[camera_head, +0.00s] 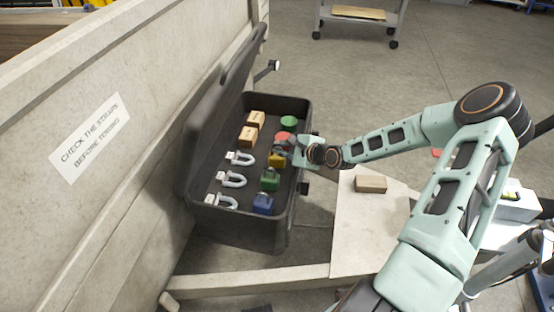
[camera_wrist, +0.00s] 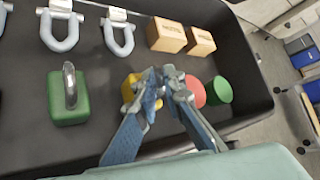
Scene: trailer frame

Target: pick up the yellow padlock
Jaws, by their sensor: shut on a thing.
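The yellow padlock (camera_head: 277,160) sits inside the black box, between the green padlock (camera_head: 270,180) and the red round piece (camera_head: 283,138). In the wrist view the yellow padlock (camera_wrist: 130,88) shows partly behind my gripper (camera_wrist: 166,80). My gripper reaches in over the box's right wall, with its fingers close together at the yellow padlock. The fingers are shut on it, and they hide much of its body and its shackle. I cannot tell whether it is lifted off the box floor.
The open black box (camera_head: 243,231) also holds a blue padlock (camera_head: 263,204), several pale shackles (camera_head: 232,179), two tan blocks (camera_head: 248,136) and a green round piece (camera_head: 289,122). Its raised lid (camera_head: 208,130) stands on the left. A tan block (camera_head: 370,184) lies on the board to the right.

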